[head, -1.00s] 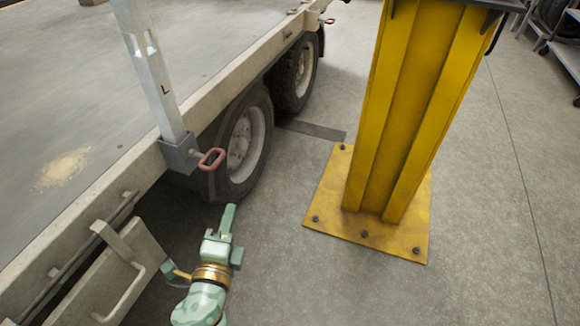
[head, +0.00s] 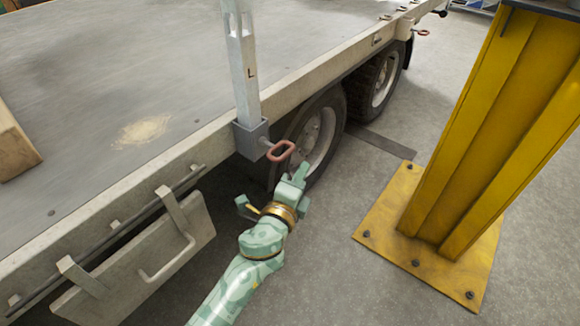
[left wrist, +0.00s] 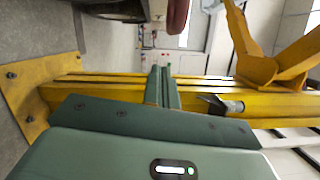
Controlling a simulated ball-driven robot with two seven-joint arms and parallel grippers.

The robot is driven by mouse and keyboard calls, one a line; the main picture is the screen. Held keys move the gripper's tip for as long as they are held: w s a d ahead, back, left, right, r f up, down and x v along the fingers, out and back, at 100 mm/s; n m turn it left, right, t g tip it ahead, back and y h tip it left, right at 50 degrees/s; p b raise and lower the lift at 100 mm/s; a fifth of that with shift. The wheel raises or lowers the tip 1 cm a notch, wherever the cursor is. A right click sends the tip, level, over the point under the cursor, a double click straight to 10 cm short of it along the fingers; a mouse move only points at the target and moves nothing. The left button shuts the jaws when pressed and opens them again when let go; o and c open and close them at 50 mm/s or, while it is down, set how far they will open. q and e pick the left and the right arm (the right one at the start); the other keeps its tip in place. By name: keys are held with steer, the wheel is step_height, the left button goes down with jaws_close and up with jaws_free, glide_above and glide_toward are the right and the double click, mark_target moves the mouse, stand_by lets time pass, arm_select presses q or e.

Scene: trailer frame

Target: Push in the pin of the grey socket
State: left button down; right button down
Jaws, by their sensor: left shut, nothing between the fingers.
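In the left wrist view the shut fingers (left wrist: 162,85) point toward the yellow column; a red shape (left wrist: 178,15) at the top edge may be the handle. My right gripper is not in view.
A yellow column (head: 480,130) on a bolted base plate (head: 380,225) stands to the right. Trailer wheels (head: 315,140) are behind the gripper. A hinged side panel with a handle (head: 165,260) hangs at lower left. Open floor lies between trailer and column.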

mark_target(275, 148)
arm_select(q)
steer(key=a, duration=0.1)
steer(key=w+a+r, duration=0.1)
steer(key=shift+w+a, duration=0.25)
steer(key=shift+a, duration=0.05)
